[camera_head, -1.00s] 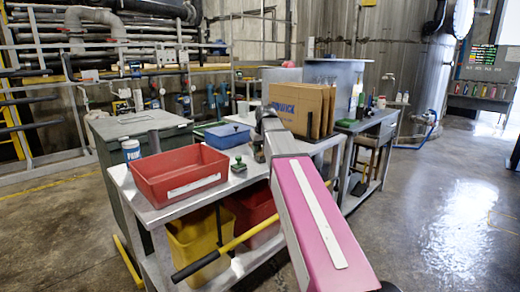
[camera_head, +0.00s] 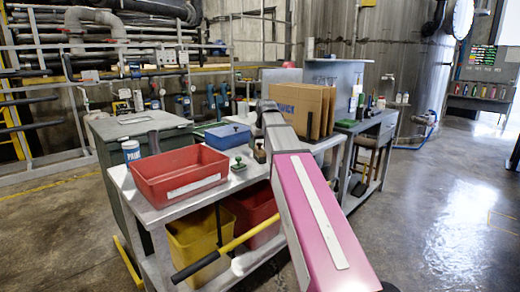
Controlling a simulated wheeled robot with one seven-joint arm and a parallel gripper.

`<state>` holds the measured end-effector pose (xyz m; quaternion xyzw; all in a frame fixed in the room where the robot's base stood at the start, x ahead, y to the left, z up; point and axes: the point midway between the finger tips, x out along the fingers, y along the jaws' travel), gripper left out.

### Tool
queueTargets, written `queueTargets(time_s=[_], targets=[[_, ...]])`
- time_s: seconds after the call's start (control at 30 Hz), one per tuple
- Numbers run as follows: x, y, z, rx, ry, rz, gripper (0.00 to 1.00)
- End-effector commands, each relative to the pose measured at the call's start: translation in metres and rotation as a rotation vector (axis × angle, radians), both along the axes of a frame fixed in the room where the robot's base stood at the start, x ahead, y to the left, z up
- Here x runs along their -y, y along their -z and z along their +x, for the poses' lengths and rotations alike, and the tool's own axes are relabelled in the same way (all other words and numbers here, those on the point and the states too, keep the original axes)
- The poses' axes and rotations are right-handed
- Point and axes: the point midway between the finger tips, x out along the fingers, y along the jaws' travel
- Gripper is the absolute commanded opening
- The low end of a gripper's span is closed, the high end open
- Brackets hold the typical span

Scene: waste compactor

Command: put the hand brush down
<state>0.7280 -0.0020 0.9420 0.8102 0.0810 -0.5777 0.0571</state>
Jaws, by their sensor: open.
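My gripper (camera_head: 266,108) is the dark end of my arm, seen small from behind above the grey worktable (camera_head: 185,208). It is open, and its fingertips are mostly hidden. A small dark and tan object (camera_head: 260,154), probably the hand brush, rests on the tabletop below my gripper, apart from it. It is too small and partly covered by my arm to be sure. A small green item with a knob (camera_head: 238,164) sits on the table to its left.
A red bin (camera_head: 180,180) stands at the table's left front, with a blue box (camera_head: 227,136) behind it. Cardboard (camera_head: 308,108) stands upright to the right of my gripper. Below are a yellow bin (camera_head: 192,240) and a yellow-handled tool (camera_head: 240,240). Floor at right is clear.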

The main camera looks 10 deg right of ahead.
Motion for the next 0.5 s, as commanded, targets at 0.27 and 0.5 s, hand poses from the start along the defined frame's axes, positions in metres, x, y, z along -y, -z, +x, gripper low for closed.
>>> queueTargets(time_s=[0.27, 0.5], targets=[[0.003, -0.048, -0.016, 0.002, 0.000, 0.000, 0.67], [0.005, -0.076, -0.025, 0.001, 0.000, 0.000, 0.67]])
